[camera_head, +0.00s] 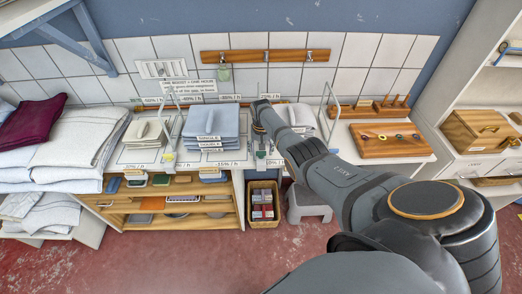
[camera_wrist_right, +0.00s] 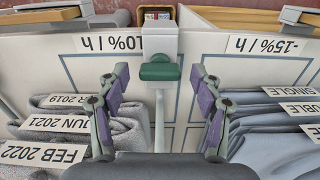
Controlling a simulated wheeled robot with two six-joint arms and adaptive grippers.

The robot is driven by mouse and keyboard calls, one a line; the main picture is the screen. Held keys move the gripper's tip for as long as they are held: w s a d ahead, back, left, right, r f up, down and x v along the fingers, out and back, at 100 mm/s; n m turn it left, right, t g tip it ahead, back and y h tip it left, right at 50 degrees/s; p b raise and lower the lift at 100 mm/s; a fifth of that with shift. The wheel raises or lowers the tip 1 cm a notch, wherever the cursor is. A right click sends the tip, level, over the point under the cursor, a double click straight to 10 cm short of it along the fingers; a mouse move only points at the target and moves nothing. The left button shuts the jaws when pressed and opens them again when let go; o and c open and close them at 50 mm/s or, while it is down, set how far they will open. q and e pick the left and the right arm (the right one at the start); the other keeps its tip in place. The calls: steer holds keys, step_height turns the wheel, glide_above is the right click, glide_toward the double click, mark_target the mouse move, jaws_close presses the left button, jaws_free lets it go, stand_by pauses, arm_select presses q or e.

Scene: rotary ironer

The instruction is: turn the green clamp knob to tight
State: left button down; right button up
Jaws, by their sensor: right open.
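The green clamp knob (camera_wrist_right: 160,70) sits on a light grey clamp block (camera_wrist_right: 160,41) at the counter edge in the right wrist view. In the head view the knob (camera_head: 261,153) is small and partly hidden by my right gripper (camera_head: 260,133). In the wrist view my right gripper (camera_wrist_right: 158,78) is open and empty, with one purple-padded finger to each side of the knob and a visible gap on both sides. I cannot tell from the picture how tight the knob is. My left gripper is not in view.
A thin upright rod (camera_wrist_right: 159,120) rises by the clamp. Folded grey cloths (camera_wrist_right: 60,125) and blue cloths (camera_wrist_right: 275,125) lie on either side. A second clamp stand (camera_head: 169,157) is farther left.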

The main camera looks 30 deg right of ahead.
step_height(320, 180, up, 12)
stand_by(0.5)
stand_by(0.3)
